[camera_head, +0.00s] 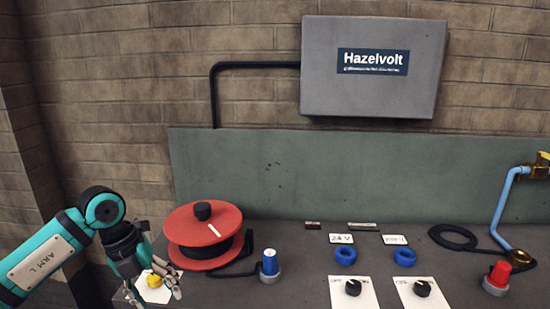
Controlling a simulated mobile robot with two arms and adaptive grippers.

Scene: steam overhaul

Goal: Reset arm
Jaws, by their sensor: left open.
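My left arm (55,250), teal and black with an "ARM L" plate, comes in from the left. Its gripper (165,283) is open over the left end of the bench, pointing down. Behind and between its fingers a yellow round part (154,281) on a white plate shows; the fingers partly hide it, and I cannot tell whether they touch it. My right gripper is not in view.
A red cable reel (190,222) stands close right of the left gripper. On the bench (310,270) are a blue plug (270,263), blue rings (345,256), black knobs (353,287) and a red plug (499,274). A blue pipe (503,205) rises at right. A grey Hazelvolt box (325,80) hangs above.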

